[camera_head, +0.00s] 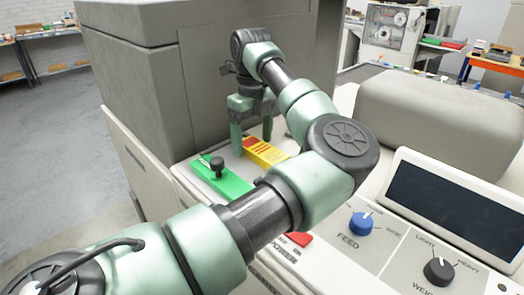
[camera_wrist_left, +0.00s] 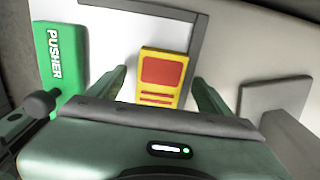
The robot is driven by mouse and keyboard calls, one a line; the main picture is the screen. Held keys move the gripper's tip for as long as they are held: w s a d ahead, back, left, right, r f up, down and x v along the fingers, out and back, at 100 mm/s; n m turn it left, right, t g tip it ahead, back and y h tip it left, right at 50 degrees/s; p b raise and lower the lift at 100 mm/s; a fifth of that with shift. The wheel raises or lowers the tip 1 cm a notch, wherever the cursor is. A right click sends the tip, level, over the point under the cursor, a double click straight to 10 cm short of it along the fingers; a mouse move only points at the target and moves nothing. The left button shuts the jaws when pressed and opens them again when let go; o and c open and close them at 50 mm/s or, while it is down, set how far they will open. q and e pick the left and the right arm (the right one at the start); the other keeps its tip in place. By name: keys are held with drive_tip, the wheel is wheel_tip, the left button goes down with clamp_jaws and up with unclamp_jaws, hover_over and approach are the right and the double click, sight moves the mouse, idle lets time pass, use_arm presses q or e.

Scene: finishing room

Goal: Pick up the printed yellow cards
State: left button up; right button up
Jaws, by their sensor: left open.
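The printed yellow cards (camera_head: 264,152) lie on the pale top of the machine, beside a green pusher. They show as a yellow block with a red panel and red lines in the left wrist view (camera_wrist_left: 163,77). My left gripper (camera_head: 252,147) points down over the cards with its fingers apart; in the left wrist view its fingertips (camera_wrist_left: 157,84) stand on either side of the cards, with gaps visible. Whether the fingers reach down to the cards' level I cannot tell. Part of the cards is hidden by my arm in the head view. My right gripper is not in view.
The green pusher (camera_head: 224,181) with a black knob lies left of the cards. A large grey housing (camera_head: 200,80) stands close behind. A control panel with a blue feed knob (camera_head: 361,223), a black weight knob (camera_head: 438,270) and a dark screen (camera_head: 452,208) is at right.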

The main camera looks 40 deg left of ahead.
sight(253, 144)
use_arm(q)
clamp_jaws()
drive_tip(key=shift+w+r, duration=0.1)
drive_tip(key=shift+r, duration=0.45)
wheel_tip(253, 144, up, 9)
drive_tip(key=b, duration=0.1)
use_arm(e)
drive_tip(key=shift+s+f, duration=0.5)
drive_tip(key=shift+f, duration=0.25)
